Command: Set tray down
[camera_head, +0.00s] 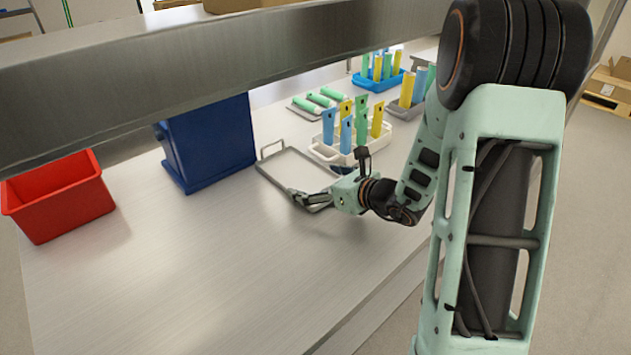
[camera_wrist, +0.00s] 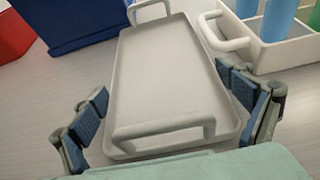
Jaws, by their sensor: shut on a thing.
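The grey tray (camera_head: 293,172) is flat, with a low rim and a raised handle at each end. It is level, at or just above the metal table beside the blue box; I cannot tell whether it touches the table. My gripper (camera_head: 306,199) is at its near end in the head view. In the wrist view the empty tray (camera_wrist: 170,70) runs away from me, its near handle lying between the fingers of my gripper (camera_wrist: 168,112). The fingers are spread wide and shut on the tray's near end, one on each side. The exact contact points are hard to see.
A dark blue box (camera_head: 212,140) stands left of the tray, and a red bin (camera_head: 60,195) farther left. A white caddy (camera_head: 325,154) with coloured tubes is close on the right. Another tray (camera_head: 300,107) with green tubes is behind. The front table (camera_head: 170,290) is clear.

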